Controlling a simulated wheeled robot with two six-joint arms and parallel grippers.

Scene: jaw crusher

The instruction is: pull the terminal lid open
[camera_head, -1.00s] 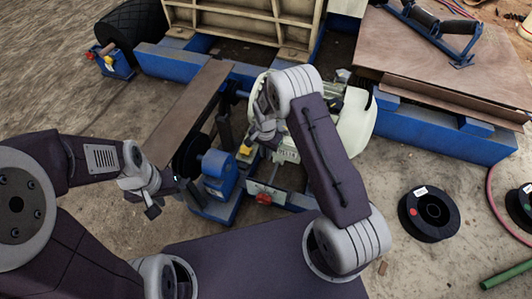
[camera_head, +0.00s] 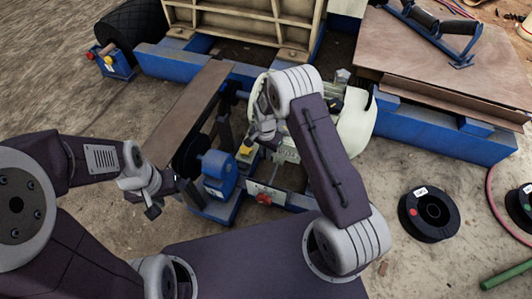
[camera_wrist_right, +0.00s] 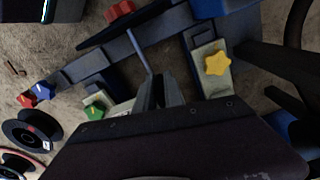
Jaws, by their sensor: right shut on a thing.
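My right gripper (camera_head: 264,138) reaches down over the machine in the head view, beside a yellow knob (camera_head: 245,149). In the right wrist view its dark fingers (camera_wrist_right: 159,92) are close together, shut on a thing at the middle. I take this to be the terminal lid, but its outline is hidden by the fingers and the dark wrist body. The yellow star knob (camera_wrist_right: 217,63) on a grey block is to the right of the fingers, apart from them. My left gripper (camera_head: 165,198) hangs left of the blue motor (camera_head: 217,172); its jaw opening is unclear.
A red knob (camera_head: 264,198) is on the machine's near side; it also shows in the right wrist view (camera_wrist_right: 120,12). A green knob (camera_wrist_right: 95,112) is left of the fingers. Black spools (camera_head: 430,213) lie on the ground at right. A brown plank (camera_head: 188,110) runs beside the motor.

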